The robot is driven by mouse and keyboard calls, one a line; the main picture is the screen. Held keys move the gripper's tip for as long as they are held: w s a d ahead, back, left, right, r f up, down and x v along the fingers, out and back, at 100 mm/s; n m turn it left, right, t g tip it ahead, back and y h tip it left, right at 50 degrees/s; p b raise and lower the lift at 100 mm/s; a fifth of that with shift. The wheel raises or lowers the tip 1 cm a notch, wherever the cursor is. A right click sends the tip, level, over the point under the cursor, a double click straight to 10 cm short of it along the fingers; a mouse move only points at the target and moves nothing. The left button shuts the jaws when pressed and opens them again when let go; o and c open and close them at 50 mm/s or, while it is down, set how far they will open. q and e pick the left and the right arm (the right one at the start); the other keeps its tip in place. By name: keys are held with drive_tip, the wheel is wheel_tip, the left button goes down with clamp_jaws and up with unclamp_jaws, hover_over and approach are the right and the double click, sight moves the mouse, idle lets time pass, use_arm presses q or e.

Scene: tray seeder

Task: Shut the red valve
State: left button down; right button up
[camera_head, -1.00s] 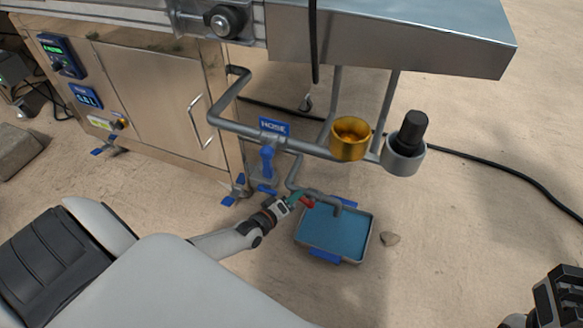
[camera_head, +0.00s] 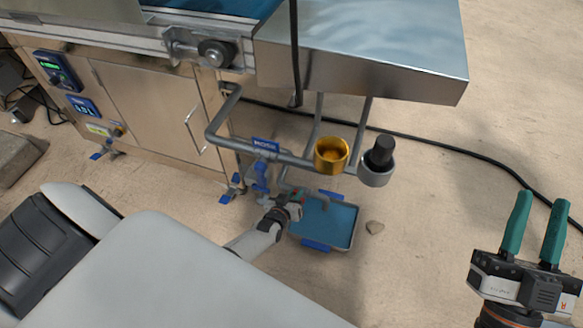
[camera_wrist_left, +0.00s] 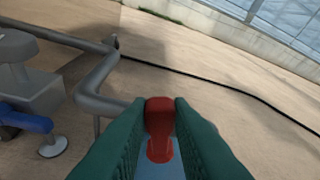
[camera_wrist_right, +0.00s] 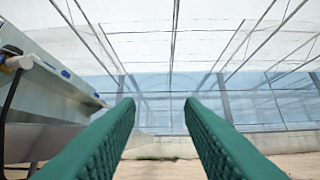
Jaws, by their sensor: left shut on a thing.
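The red valve's handle (camera_wrist_left: 160,118) stands between the green fingers of my left gripper (camera_wrist_left: 158,125) in the left wrist view. The fingers are closed on it from both sides. In the head view my left gripper (camera_head: 297,200) is low by the pipe, at the left edge of the blue tray (camera_head: 352,244), and it mostly hides the valve. My right gripper (camera_head: 533,232) is at the lower right of the head view, fingers apart and empty. It also shows open in the right wrist view (camera_wrist_right: 163,110).
A blue valve handle (camera_head: 259,175) hangs under the HOSE label (camera_head: 265,145). A brass cup (camera_head: 331,154) and a grey holder (camera_head: 376,172) with a black part sit on the pipe. A black cable crosses the floor.

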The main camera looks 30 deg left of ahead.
use_arm(q)
drive_tip(key=shift+w+d+r+m+g+y+p, duration=0.1)
drive_tip(key=shift+w+d+m+g+y+p, duration=0.1)
drive_tip(key=shift+d+m+y+p, duration=0.35)
drive_tip(key=shift+w+d+m+g+y+p, duration=0.1)
drive_tip(key=shift+d+m+g+y+p, duration=0.25)
drive_tip(key=shift+m, duration=0.4)
use_arm(e)
wheel_tip(320, 180, down, 6)
drive_tip(key=w+g+h, duration=0.1)
drive_tip(key=w+g, duration=0.1)
drive_tip(key=g, duration=0.3)
drive_tip(key=shift+w+d+f+h, duration=0.15)
drive_tip(key=shift+w+f+h, duration=0.1)
drive_tip(key=shift+w+h, duration=0.15)
use_arm(q)
drive_tip(key=shift+d, duration=0.1)
drive_tip(key=c, duration=1.3)
unclamp_jaws()
drive_tip(key=shift+s, duration=0.1)
